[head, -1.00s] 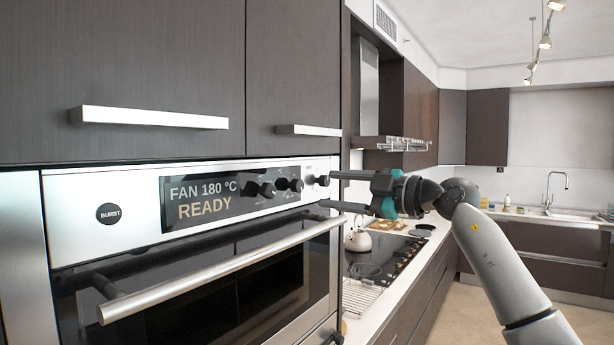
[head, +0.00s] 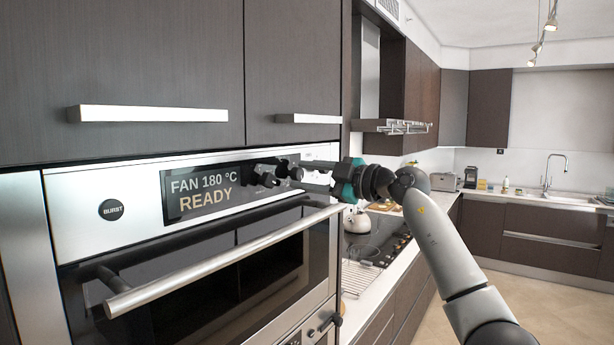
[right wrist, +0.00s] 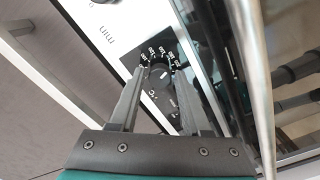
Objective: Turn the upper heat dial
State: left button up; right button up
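The upper oven's control panel (head: 110,240) has a display (head: 202,194) reading "FAN 180 °C READY". Black dials (head: 264,174) sit to the right of the display, partly hidden by my right gripper. My right gripper (head: 294,174) reaches in from the right, its two fingers pointing left at the dials. In the right wrist view, a black dial with a white mark (right wrist: 160,76) and a ring of printed numbers lies between the fingertips of my right gripper (right wrist: 163,72). The fingers stand apart on either side of it; contact cannot be told. My left gripper is out of view.
A long oven door handle (head: 220,265) runs just below the panel and close beside the gripper in the wrist view. Cabinet handles (head: 150,114) jut out above. Lower oven knobs (head: 335,319) show at the bottom. A kettle (head: 357,221) stands on the hob behind.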

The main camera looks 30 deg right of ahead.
grip_shut()
